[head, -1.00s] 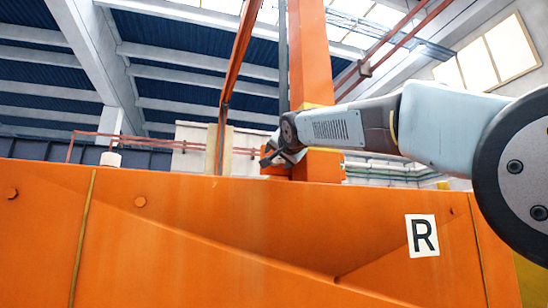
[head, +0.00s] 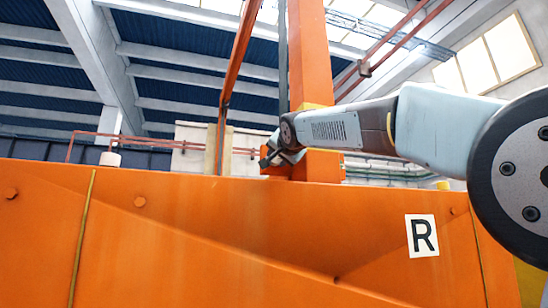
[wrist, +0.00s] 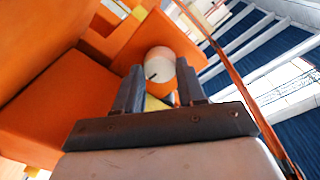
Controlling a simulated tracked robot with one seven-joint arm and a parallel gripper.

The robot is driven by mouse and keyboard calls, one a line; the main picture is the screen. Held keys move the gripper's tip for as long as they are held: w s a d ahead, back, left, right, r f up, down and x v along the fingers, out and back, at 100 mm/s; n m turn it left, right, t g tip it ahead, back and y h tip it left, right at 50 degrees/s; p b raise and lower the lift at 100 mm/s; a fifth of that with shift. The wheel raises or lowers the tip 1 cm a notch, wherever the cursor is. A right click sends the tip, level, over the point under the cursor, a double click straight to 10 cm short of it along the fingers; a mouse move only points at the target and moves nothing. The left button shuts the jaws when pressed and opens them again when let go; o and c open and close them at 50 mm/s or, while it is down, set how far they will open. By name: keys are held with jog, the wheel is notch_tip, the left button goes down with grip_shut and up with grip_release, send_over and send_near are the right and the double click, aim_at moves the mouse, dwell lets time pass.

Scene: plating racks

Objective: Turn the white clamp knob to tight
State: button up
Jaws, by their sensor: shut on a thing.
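The white clamp knob (wrist: 160,64) is in the wrist view, a round white cap with a short dark mark near its lower left edge. It sits between the tips of my gripper (wrist: 161,84), with one dark finger on each side. My gripper is shut on it. In the head view my gripper (head: 277,158) is small, at the orange block (head: 318,165) at the foot of the upright post. The knob cannot be made out there. I cannot tell the tight position from these frames.
A large orange panel (head: 210,240) marked with an R label (head: 422,235) fills the lower head view. A small white cylinder (head: 110,159) shows above its top edge at left. Orange posts and beams stand close to my gripper. In the wrist view, orange surfaces (wrist: 70,105) lie to the left.

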jog(key=shift+n, duration=0.4)
jog(key=o, duration=1.1)
jog(key=shift+c, duration=0.2)
jog(key=v, duration=1.3)
jog(key=shift+s, duration=0.4)
jog(key=shift+d+f, duration=0.1)
